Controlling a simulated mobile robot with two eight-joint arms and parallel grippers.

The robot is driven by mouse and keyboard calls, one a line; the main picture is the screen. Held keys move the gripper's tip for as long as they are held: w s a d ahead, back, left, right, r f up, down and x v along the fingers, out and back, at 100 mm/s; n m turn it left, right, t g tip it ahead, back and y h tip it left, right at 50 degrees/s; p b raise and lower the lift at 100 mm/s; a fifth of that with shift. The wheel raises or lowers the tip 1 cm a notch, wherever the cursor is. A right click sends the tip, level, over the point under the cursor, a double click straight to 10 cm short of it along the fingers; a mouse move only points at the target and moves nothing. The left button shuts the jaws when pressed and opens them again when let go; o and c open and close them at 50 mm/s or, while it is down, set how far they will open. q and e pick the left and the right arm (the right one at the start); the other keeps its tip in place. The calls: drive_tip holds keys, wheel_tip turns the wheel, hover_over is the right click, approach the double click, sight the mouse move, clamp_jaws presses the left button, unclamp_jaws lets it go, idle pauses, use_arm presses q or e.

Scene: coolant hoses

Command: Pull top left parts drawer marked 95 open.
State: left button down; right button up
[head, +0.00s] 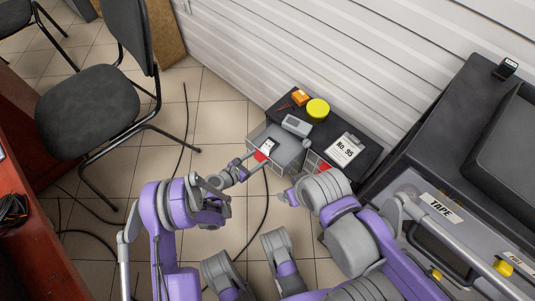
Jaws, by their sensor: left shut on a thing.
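The parts cabinet (345,118) has a black top and stands against the ribbed wall. A sign reading "No. 95" (345,150) lies on its top. The grey top left drawer (283,148) juts out from the cabinet front toward the left, so it stands open. A white, black and red item (265,150) shows at it; I cannot tell if it lies inside. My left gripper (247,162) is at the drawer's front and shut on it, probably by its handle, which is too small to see. My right gripper (285,197) is below the drawer, apart from it; its jaws are unclear.
A black chair (90,115) stands left. Dark hoses lie on the tiles. A grey cart marked "TAPE" (440,207) stands right.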

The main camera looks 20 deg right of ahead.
use_arm(q)
drive_tip(key=shift+s+a, duration=0.1)
drive_tip(key=shift+a, duration=0.1)
drive_tip(key=shift+c, duration=0.4)
unclamp_jaws()
drive_tip(key=p+v, duration=0.2)
drive_tip(key=v, duration=0.9)
drive_tip(key=shift+f, duration=0.1)
